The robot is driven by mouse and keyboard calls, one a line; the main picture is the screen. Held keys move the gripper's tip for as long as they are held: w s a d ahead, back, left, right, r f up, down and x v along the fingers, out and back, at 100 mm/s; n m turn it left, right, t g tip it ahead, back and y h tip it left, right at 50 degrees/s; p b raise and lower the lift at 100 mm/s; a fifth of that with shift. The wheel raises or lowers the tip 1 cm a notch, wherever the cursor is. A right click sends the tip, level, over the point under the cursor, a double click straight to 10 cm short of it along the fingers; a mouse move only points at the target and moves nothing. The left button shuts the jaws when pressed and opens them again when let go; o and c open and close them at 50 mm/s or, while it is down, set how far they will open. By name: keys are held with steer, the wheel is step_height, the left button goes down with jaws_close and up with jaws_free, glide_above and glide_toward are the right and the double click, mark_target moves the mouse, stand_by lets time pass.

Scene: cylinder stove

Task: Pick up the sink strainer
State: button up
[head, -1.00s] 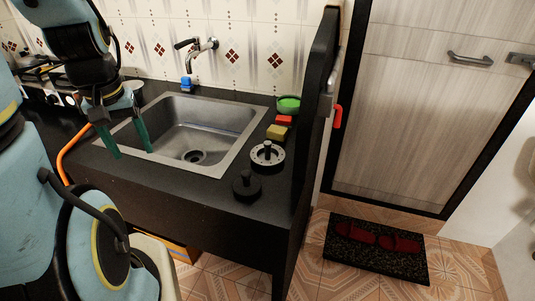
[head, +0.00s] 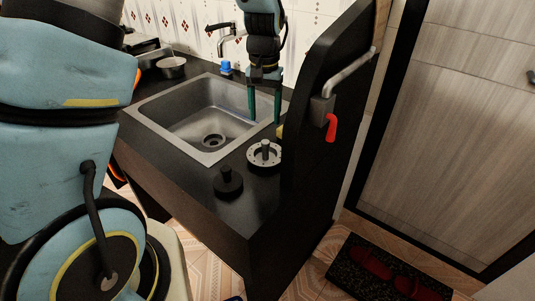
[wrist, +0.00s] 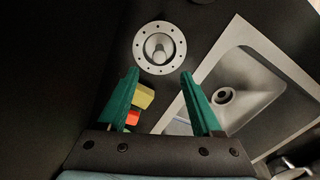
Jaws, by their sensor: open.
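The sink strainer, a round metal disc with holes in its rim and an upright knob, sits on the black counter right of the sink. It shows in the head view (head: 256,157) and near the top of the wrist view (wrist: 144,48). My gripper (head: 265,121), with two green fingers, is open and empty. It points down above the counter, behind the strainer in the head view. In the wrist view the strainer lies just beyond the gap between the fingertips (wrist: 160,73), apart from them.
A black round knobbed piece (head: 228,184) stands in front of the strainer. The steel sink (head: 185,120) is to the left. A dark side panel (head: 315,160) with a red-handled pipe (head: 331,127) rises at the right. A yellow sponge (wrist: 144,96) and a red block (wrist: 132,118) lie near the left finger.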

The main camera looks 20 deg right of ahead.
glide_above(265, 141)
step_height(265, 141, down, 4)
steer(key=shift+s+a+f+p, duration=0.15)
steer(key=shift+f+p, duration=0.1)
steer(key=shift+p, duration=0.2)
steer(key=shift+f+p, duration=1.15)
steer(key=shift+f, duration=1.55)
steer(key=shift+c, duration=0.4)
jaws_close()
